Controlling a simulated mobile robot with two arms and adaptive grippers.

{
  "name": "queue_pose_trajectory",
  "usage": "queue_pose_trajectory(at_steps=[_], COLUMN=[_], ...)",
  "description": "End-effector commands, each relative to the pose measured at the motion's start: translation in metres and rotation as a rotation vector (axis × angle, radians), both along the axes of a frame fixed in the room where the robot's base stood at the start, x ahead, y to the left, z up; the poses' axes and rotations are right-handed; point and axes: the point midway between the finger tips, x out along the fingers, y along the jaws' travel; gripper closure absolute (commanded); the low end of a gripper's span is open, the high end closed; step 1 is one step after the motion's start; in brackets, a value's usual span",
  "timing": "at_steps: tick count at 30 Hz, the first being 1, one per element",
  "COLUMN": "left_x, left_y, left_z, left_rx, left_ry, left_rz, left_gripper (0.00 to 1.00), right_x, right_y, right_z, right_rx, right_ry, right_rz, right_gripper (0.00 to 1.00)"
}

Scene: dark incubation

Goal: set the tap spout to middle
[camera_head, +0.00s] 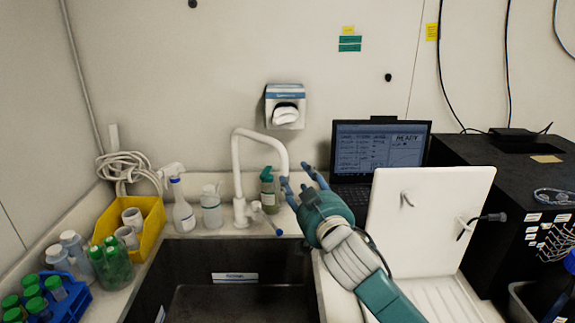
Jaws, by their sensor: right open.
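The tap is a white gooseneck at the back edge of the dark sink (137,290). Its spout (262,136) rises from the base and arches over to the right, with its tip turned down beside my right gripper. A small lever with a blue end (276,229) juts from the tap base. My right gripper (297,175) is open, with its blue fingertips at the spout's downturned end. One finger overlaps the end of the spout in the picture; I cannot tell whether it touches. My left gripper is not in view.
A spray bottle (183,212), a clear bottle (211,212) and a green-capped bottle (268,195) stand behind the sink. A yellow bin (152,228) and a blue rack (72,297) are at left. A white panel (425,225) and laptop (378,150) are at right.

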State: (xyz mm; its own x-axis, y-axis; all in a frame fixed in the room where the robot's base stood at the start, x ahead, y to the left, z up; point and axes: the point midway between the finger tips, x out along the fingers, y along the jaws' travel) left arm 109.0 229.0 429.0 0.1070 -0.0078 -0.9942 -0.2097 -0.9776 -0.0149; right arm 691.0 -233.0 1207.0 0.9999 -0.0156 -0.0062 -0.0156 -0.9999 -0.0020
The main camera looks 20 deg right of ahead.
Motion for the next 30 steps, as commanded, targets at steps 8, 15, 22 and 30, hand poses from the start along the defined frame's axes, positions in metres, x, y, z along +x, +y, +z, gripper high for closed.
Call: queue_pose_trajectory(at_steps=[8,15,22,30], left_x=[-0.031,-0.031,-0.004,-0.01], left_y=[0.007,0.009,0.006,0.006], left_z=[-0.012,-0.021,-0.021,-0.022], left_rx=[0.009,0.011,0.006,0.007], left_ry=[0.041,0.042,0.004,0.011], left_rz=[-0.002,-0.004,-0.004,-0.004], left_gripper=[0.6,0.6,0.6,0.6], right_x=[0.045,0.086,0.103,0.105], right_y=[-0.001,-0.002,-0.002,-0.001], right_z=[0.001,0.0,0.0,0.001], right_rx=[0.0,0.0,0.0,0.0], right_ry=[-0.004,-0.003,-0.002,-0.002], right_rz=[-0.002,-0.001,-0.001,0.0], right_gripper=[0.56,0.56,0.56,0.56])
